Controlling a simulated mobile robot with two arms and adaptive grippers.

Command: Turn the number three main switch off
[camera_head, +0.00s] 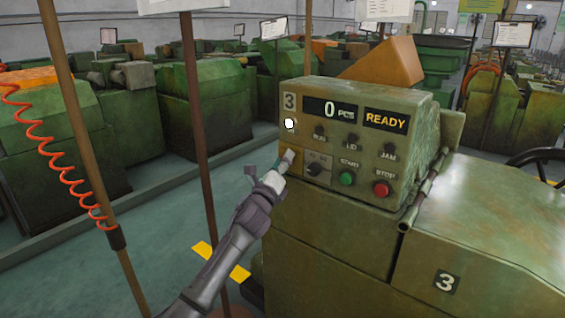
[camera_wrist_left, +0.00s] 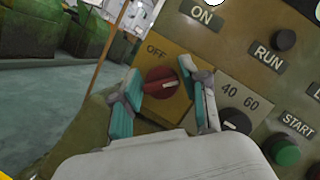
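The machine marked 3 (camera_head: 289,101) has a green control panel facing me. My left gripper (camera_head: 285,161) is at this switch. In the left wrist view its two teal fingers (camera_wrist_left: 164,104) are open on either side of the knob, with gaps showing. In the head view the gripper hides the knob. I cannot tell which label the knob points at. My right gripper is not in view.
A white lamp (camera_head: 290,124) is lit above the switch. The display (camera_head: 331,110) shows 0 PCS and READY. A small black selector (camera_head: 314,169), a green START button (camera_head: 347,179) and a red STOP button (camera_head: 382,189) sit to the right. Brown posts (camera_head: 198,120) stand at left.

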